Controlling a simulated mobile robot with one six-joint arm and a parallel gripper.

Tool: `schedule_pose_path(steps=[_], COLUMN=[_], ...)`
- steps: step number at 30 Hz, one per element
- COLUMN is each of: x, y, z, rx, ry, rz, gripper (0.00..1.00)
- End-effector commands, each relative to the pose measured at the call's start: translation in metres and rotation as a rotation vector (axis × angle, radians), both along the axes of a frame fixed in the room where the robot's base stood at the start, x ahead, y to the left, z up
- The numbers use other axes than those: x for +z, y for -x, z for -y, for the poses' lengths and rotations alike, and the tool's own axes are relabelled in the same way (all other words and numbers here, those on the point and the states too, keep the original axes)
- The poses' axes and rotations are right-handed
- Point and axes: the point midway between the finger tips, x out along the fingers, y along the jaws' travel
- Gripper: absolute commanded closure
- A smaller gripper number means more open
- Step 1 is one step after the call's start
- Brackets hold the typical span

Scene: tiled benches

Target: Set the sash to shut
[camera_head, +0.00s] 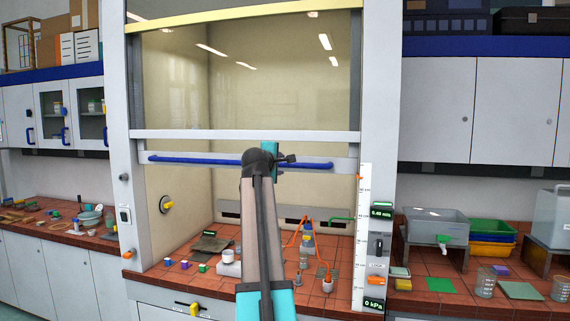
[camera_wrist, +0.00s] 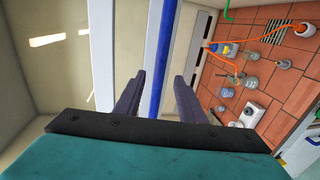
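The fume hood sash (camera_head: 245,60) is a glass pane in a white frame. It stands raised, with its lower edge well above the bench and the opening below it clear. A blue handle bar (camera_head: 195,161) runs along its lower rail; the bar also shows in the wrist view (camera_wrist: 163,35). My gripper (camera_head: 283,159) is at the bar, right of its middle. In the wrist view my gripper (camera_wrist: 159,76) has its fingers apart, one on each side of the bar, with visible gaps. Whether the bar lies fully between the fingertips or just beyond them is hard to tell.
A vertical scale (camera_head: 361,260) with displays is on the right post. Side benches hold a grey tub (camera_head: 435,225) and trays.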

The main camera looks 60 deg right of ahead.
Motion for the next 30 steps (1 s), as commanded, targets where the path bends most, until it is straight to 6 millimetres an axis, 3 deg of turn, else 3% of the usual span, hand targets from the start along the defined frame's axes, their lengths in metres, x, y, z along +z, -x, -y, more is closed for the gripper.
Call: schedule_pose_path(steps=[15, 30], x=[-0.011, -0.016], y=[-0.021, -0.023], z=[0.067, 0.077], rx=[-0.001, -0.001], ry=[-0.001, 0.0], rz=[0.0, 0.001], gripper=[0.64, 0.64])
